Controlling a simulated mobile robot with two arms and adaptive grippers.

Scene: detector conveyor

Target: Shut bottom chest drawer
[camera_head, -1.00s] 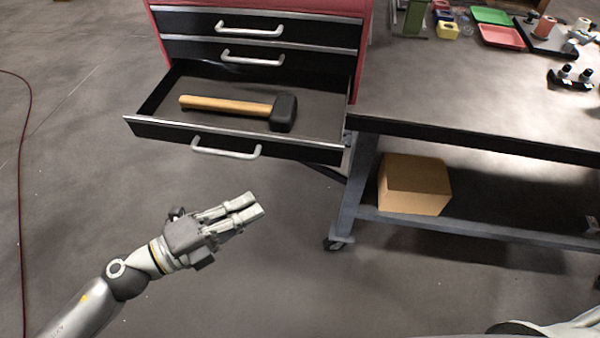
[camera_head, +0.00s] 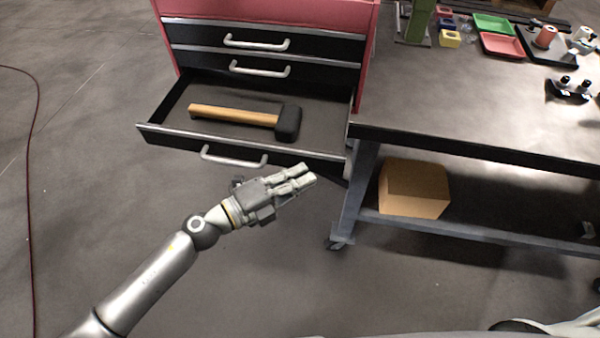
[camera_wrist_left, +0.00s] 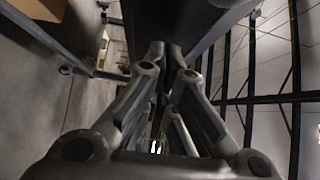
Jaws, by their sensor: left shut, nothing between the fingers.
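The red chest (camera_head: 300,12) has black drawers with pale handles. Its bottom drawer (camera_head: 325,155) is pulled out, and a mallet (camera_head: 235,115) with a wooden handle and black head lies inside. The drawer's handle (camera_head: 234,157) is on its front face. My left gripper (camera_head: 308,174) is shut and empty, just in front of the drawer's right half in the head view; whether it touches the front I cannot tell. In the left wrist view my fingers (camera_wrist_left: 168,48) are close together beside a dark surface. My right gripper is not in view.
A workbench (camera_head: 450,110) stands right of the chest, with a cardboard box (camera_head: 413,188) on its lower shelf. Red (camera_head: 502,45) and green (camera_head: 493,24) trays sit on top. Upper drawers (camera_head: 265,40) are shut. Floor left of the chest is clear except for a thin cable (camera_head: 30,190).

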